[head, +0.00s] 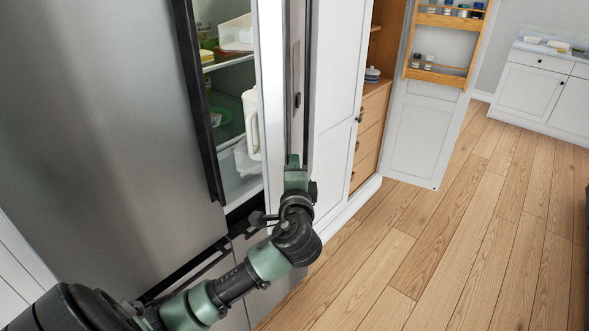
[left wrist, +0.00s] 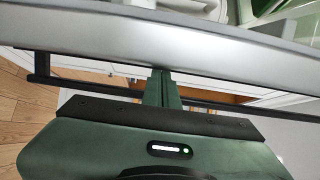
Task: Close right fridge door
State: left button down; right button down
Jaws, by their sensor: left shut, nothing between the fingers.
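The right fridge door (head: 271,90) stands open in the head view, seen nearly edge-on, with shelves visible through the gap on its left. It also shows in the left wrist view as a wide silver band (left wrist: 200,48). The dark handle bar (left wrist: 42,66) runs below that band. My left gripper (head: 293,162) is shut and empty at the lower part of the door, on its outer side. In the left wrist view its closed fingers (left wrist: 161,80) point at the door; whether they touch it I cannot tell. My right gripper is out of view.
The left fridge door (head: 100,110) is shut. A white jug (head: 251,120) stands inside the fridge near the opening. A white cabinet (head: 337,90) is to the right, with an open pantry door (head: 412,130) beyond. The wooden floor (head: 450,220) at right is clear.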

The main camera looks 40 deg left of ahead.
aim_at(256, 160)
pick_arm(q)
jog(key=shift+w+a, duration=0.15)
jog(key=s+a+h, duration=0.1)
jog(key=a, duration=0.2)
jog(key=s+a+m+t+h, duration=0.1)
jog(key=a, duration=0.2)
jog(key=s+a+m, duration=0.1)
jog(key=a, duration=0.2)
jog(key=shift+s+f+t+h, duration=0.3)
jog(key=shift+f+t+h, duration=0.05)
jog(key=shift+t+h, duration=0.05)
jog(key=s+a+m+h, duration=0.1)
jog(key=a, duration=0.6)
jog(key=shift+s+a+r+t, duration=0.2)
jog(key=shift+s+r+t, duration=0.1)
jog(key=shift+r, duration=0.05)
